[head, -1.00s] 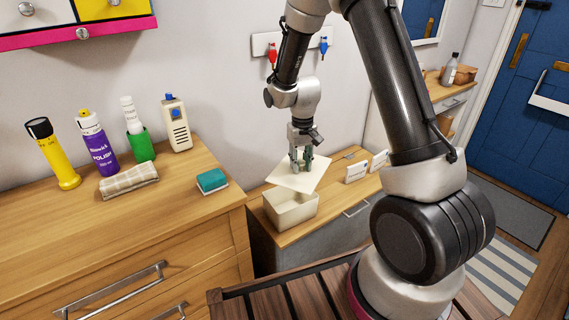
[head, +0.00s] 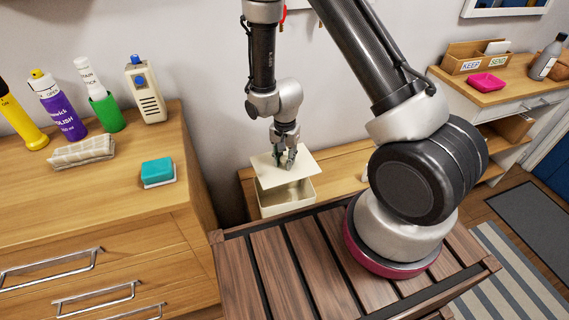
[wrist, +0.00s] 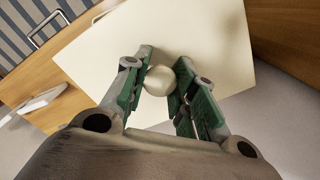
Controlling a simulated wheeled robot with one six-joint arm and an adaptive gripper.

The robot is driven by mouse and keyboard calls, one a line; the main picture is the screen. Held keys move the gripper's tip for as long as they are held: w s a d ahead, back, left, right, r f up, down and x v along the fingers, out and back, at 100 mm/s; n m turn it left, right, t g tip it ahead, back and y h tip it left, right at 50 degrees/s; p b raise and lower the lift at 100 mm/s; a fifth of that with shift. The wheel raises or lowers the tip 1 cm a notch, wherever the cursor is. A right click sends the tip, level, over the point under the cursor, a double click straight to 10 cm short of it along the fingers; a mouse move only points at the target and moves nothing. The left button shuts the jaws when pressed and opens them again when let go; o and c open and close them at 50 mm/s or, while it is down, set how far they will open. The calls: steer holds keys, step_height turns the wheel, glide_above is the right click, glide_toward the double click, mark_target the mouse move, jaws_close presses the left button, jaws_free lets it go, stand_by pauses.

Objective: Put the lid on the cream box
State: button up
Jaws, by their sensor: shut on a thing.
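The lid (head: 268,172) is a flat cream panel with a round knob (wrist: 160,80). The cream box (head: 287,199) stands below it on the low wooden unit, and part of its open inside shows under the lid's front edge. My gripper (head: 287,163) is shut on the lid's knob, with a green-padded finger on each side of it in the wrist view (wrist: 164,70). The lid hangs above the box, turned relative to its rim and covering its rear part from the head view. The wrist view shows the lid's top, and the box is hidden there.
A wooden dresser (head: 110,215) at left holds bottles, a folded cloth (head: 82,151) and a teal sponge (head: 158,172). A slatted wooden surface (head: 270,265) lies in front of the box. A shelf at right holds a pink dish (head: 487,82) and a letter holder (head: 470,60).

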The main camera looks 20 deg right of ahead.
steer(key=shift+s+a+f+m, duration=0.2)
steer(key=shift+s+f+m, duration=0.15)
steer(key=shift+f, duration=0.1)
steer(key=shift+s+a+f+m, duration=0.25)
steer(key=shift+s+f, duration=0.1)
steer(key=shift+f, duration=3.2)
steer(key=shift+f, duration=0.15)
steer(key=o, duration=1.6)
steer(key=shift+r, duration=3.5)
